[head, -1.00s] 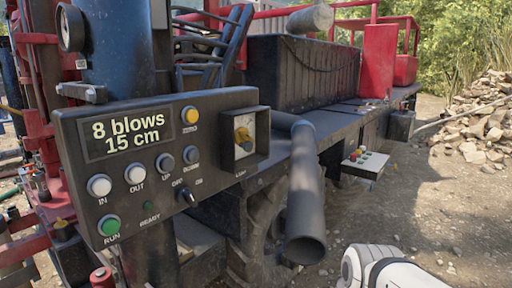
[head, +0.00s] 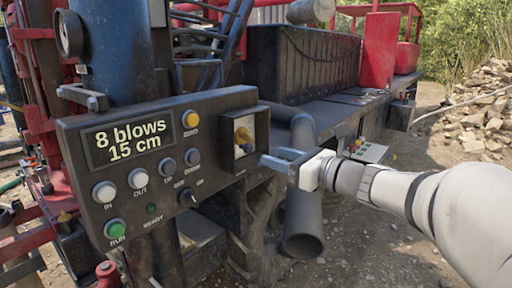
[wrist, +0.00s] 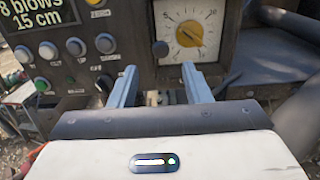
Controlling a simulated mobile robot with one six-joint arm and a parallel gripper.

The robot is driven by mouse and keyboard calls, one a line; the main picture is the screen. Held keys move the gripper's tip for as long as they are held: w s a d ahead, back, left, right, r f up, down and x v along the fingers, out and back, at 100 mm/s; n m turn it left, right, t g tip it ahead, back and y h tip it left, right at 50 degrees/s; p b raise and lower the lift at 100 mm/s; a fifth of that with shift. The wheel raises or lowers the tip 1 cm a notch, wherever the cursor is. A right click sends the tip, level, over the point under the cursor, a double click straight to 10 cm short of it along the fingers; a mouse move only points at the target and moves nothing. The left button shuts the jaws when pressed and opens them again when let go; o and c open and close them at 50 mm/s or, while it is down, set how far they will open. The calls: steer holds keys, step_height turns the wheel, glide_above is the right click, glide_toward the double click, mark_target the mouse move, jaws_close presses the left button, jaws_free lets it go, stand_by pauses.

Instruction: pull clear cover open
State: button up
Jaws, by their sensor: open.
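The clear cover (head: 240,127) sits over a dial box at the right end of the dark control panel, and it looks shut. Its pane is hard to make out. Behind it are a white dial face (wrist: 205,17) and a yellow pointer. A small dark knob (wrist: 160,48) stands out at the cover's left side in the wrist view; it also shows in the head view (head: 247,148). My gripper (head: 272,156) is open and empty, just right of the box. In the wrist view my gripper (wrist: 159,69) points at the panel, its fingers short of the knob and either side of its line.
The control panel (head: 75,160) carries several buttons, a switch and a display reading "8 blows 15 cm". A dark pipe (head: 304,215) hangs below my gripper. A small white button box (head: 370,152) is behind my wrist. Open gravel lies at right.

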mark_target(250, 148)
steer(key=p+x, duration=0.1)
steer(key=x, duration=0.6)
steer(key=shift+w+a, duration=0.2)
steer(key=shift+a, duration=0.05)
steer(key=shift+c, duration=0.3)
jaws_close()
